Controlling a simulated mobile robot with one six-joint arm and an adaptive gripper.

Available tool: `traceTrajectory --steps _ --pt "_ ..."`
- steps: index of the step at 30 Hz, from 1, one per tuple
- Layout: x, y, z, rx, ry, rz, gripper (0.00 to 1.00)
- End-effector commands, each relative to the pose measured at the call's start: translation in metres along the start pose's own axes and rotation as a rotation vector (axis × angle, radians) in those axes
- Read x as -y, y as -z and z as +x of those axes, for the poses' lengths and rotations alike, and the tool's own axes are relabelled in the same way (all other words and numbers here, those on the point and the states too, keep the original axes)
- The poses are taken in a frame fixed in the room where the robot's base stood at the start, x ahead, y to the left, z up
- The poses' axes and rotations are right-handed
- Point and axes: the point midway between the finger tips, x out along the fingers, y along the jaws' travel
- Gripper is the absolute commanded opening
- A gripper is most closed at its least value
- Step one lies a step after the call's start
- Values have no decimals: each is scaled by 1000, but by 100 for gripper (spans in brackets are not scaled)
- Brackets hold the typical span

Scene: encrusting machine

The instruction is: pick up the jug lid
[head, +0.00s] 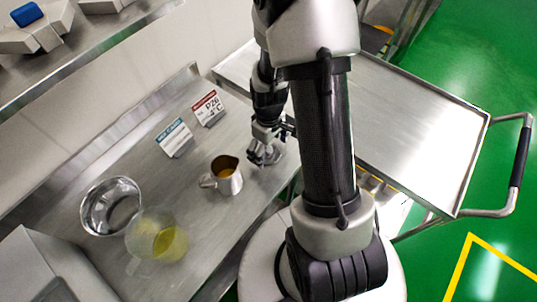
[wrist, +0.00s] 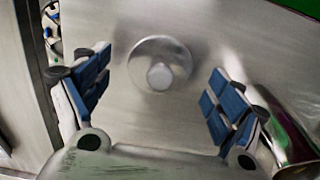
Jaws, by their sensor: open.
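The jug lid (wrist: 180,57) is a round, shiny metal disc with a short knob in its middle. It lies flat on the steel table. My gripper (wrist: 159,66) is open, its blue-padded fingers apart on the left and right of the lid in the wrist view. The fingers do not touch the lid, and nothing is between them but the view of it. In the head view my gripper (head: 264,156) is low over the table, and the lid there is largely hidden. A steel jug (head: 228,180) with amber contents stands to its left.
A steel bowl (head: 96,208) and a clear jug (head: 143,250) with yellow liquid stand further left on the table (head: 185,215). Two small signs (head: 174,138) (head: 208,107) stand along its back. A steel cart (head: 415,130) is at right. A curved metal object (wrist: 292,138) is beside my right finger.

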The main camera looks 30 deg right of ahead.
Motion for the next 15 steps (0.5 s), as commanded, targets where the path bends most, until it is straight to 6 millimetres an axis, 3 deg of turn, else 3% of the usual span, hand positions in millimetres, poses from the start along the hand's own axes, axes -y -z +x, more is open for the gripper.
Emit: traceTrajectory --steps 3,9,15 --pt "0 0 12 0 0 0 87" --pt "0 0 11 -1 -1 0 86" --pt "0 0 11 0 0 0 73"
